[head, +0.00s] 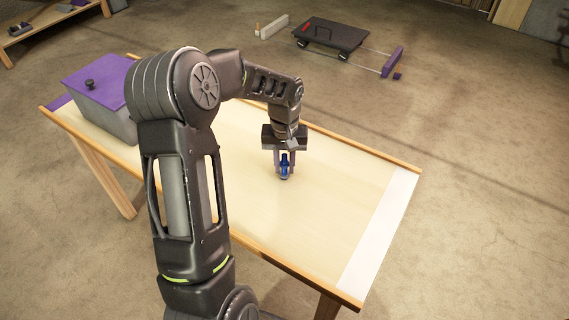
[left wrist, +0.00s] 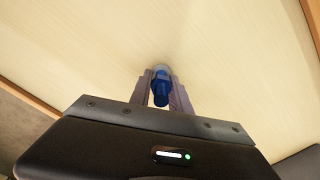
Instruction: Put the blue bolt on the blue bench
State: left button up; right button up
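The blue bolt (head: 285,166) is upright at the middle of the pale wooden table. It also shows in the left wrist view (left wrist: 161,90). My left gripper (head: 284,172) points down with a finger on each side of the bolt. The fingers look closed against it, and the bolt's lower end reaches just past the fingertips. I cannot tell whether the bolt touches the table top. My right gripper is not in view. I see no blue bench in either view.
The table (head: 325,215) is mostly bare, with a white strip (head: 380,230) at its right end. A grey box with a purple lid (head: 98,88) stands at its left end. A dark cart (head: 333,36) stands on the floor behind. A low wooden bench (head: 45,22) is at upper left.

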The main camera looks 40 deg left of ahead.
pick_arm(q)
jog(key=o, duration=0.4)
jog(key=shift+c, duration=0.2)
jog(key=shift+r, duration=0.1)
notch_tip(320, 180, up, 12)
jog(key=shift+r, duration=0.1)
jog(key=shift+c, duration=0.4)
